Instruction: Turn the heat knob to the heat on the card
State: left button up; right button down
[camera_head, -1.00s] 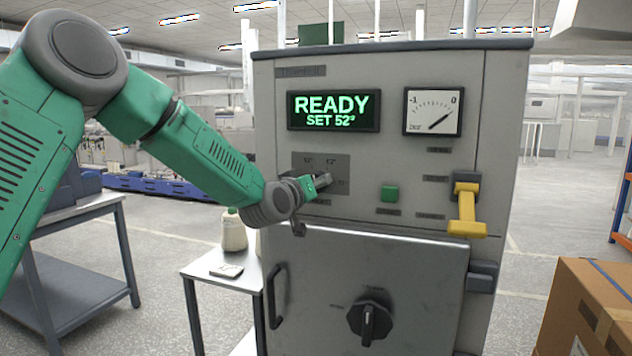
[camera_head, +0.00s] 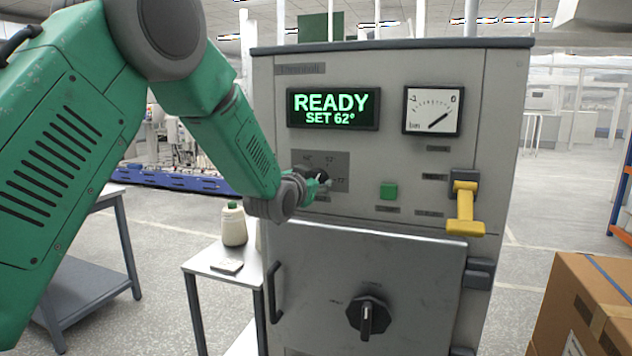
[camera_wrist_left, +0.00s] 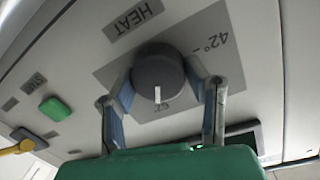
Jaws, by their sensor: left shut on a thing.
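The heat knob (camera_wrist_left: 158,72) is a dark grey round knob on a grey plate under the label HEAT (camera_wrist_left: 133,20) in the left wrist view. Its white mark points down the picture, at a partly covered number. A 42° mark (camera_wrist_left: 216,40) shows beside it. My left gripper (camera_wrist_left: 166,82) is shut on the knob, one finger on each side. In the head view my left gripper (camera_head: 318,183) covers much of the knob. The display (camera_head: 333,108) reads READY, SET 62°. I cannot make out a readable card. My right gripper is not in view.
A green button (camera_head: 389,192) and a yellow lever (camera_head: 466,212) are on the panel right of the knob. A door with a black knob (camera_head: 367,316) is below. A side table (camera_head: 205,262) holds a bottle (camera_head: 233,226) and a small flat item (camera_head: 227,266). A carton (camera_head: 590,300) stands at right.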

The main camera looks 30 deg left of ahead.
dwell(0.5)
pick_arm(q)
jog(key=o, duration=1.2)
jog(key=shift+w, duration=0.1)
jog(key=shift+c, duration=0.2)
jog(key=f+v, duration=0.1)
jog(key=v, duration=1.1)
jog(key=shift+r, duration=0.35)
